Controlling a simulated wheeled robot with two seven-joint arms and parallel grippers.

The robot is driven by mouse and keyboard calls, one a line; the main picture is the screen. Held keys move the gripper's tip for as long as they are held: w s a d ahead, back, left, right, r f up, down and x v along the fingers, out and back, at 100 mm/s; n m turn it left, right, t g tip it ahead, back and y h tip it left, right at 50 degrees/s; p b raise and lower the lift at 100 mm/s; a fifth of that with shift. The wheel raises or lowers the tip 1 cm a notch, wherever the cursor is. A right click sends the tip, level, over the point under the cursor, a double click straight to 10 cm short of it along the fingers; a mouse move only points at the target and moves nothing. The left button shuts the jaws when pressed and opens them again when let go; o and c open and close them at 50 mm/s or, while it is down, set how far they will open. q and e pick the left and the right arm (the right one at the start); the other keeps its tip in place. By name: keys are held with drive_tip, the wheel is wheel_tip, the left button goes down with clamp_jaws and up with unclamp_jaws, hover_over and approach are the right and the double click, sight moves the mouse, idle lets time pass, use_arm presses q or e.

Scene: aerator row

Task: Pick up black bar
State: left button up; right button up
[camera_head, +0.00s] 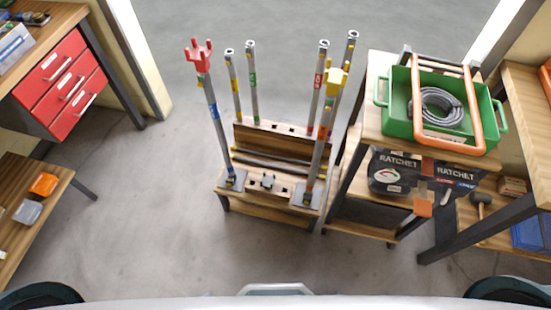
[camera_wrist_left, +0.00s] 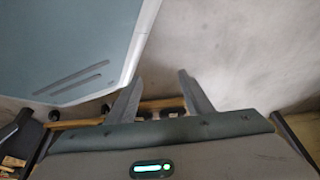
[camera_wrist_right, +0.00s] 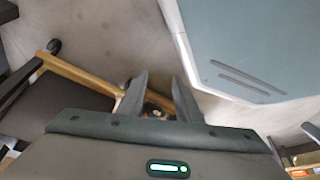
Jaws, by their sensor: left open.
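A long dark bar (camera_head: 268,163) lies across the wooden rack (camera_head: 275,137), low between its front and back rows. It is thin and partly crossed by the tools that stand there, so its ends are hard to make out. My left gripper (camera_wrist_left: 160,77) shows only in the left wrist view. Its two fingers are apart, with nothing between them. My right gripper (camera_wrist_right: 158,76) shows only in the right wrist view, its fingers also apart and with no object held. Neither gripper shows in the head view.
Several upright poles stand in the rack, including one with a red forked top (camera_head: 199,55) and one with a yellow top (camera_head: 337,78). A shelf at right holds a green crate (camera_head: 398,112). Red drawers (camera_head: 62,85) stand at left. Floor in front of the rack is clear.

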use_arm(q)
drive_tip(key=s+a+r+g+p, duration=0.1)
drive_tip(key=s+a+g+p, duration=0.2)
drive_tip(key=s, duration=1)
drive_tip(key=shift+s+a+r+y, duration=0.35)
drive_tip(key=shift+s+a+y, duration=0.05)
use_arm(e)
drive_tip(key=s+d+r+g, duration=0.1)
drive_tip(key=s+d+g, duration=0.2)
drive_tip(key=s, duration=1)
drive_tip(key=shift+s+d+r+h, duration=0.35)
drive_tip(key=shift+d+h, duration=0.05)
use_arm(q)
drive_tip(key=shift+c, duration=0.4)
